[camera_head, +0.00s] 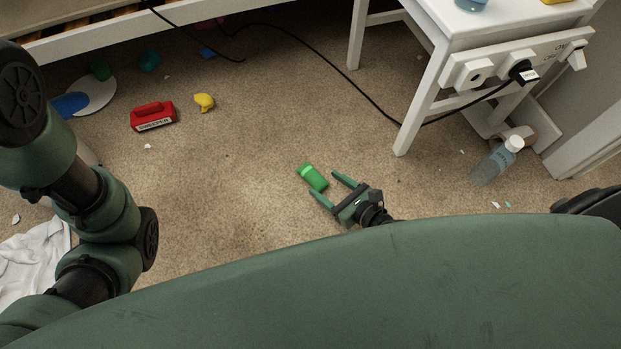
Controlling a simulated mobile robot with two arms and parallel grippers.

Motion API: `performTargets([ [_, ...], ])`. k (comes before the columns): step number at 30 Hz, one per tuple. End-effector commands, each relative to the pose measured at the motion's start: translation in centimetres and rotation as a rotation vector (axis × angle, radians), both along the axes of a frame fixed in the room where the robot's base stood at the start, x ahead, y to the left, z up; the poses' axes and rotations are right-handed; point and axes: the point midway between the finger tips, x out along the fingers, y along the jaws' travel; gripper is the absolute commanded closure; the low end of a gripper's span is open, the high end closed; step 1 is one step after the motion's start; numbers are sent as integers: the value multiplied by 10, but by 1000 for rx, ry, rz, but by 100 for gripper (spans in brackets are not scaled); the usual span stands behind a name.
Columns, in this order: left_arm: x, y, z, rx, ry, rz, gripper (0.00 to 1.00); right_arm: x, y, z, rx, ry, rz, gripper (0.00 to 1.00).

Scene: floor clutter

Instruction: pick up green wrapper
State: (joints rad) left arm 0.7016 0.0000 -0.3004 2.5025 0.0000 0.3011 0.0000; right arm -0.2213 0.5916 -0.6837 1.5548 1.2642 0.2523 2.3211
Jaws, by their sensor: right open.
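The green wrapper (312,177) lies on the beige carpet near the middle of the head view. It is a small bright green packet with a lighter band near its upper end. My right gripper (329,188) is open, its two green fingers pointing up and left toward the wrapper. The wrapper's lower end is close to the fingertips; I cannot tell whether it lies between them or just beyond them. My left arm (95,200) shows at the left, but its gripper is not in view.
A white side table (445,70) with a power strip (515,66) stands at upper right, and a black cable (370,97) crosses the floor. A red box (153,116) and yellow piece (204,102) lie upper left. Carpet around the wrapper is clear.

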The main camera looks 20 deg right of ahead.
Motion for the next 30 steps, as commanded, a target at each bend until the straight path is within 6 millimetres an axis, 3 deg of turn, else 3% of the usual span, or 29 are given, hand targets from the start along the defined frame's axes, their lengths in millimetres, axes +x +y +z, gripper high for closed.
performTargets([
  [13,1,0,-19,1,4,1,42,50,27,-22,-1,-3,0,37],
  [23,1,0,-20,1,3,1,42,57,30,-24,-3,-2,2,37],
  [26,1,0,-20,1,3,1,42,57,30,-24,-3,-2,2,59],
  [30,1,0,-20,1,3,1,42,57,30,-24,-3,-2,2,98],
])
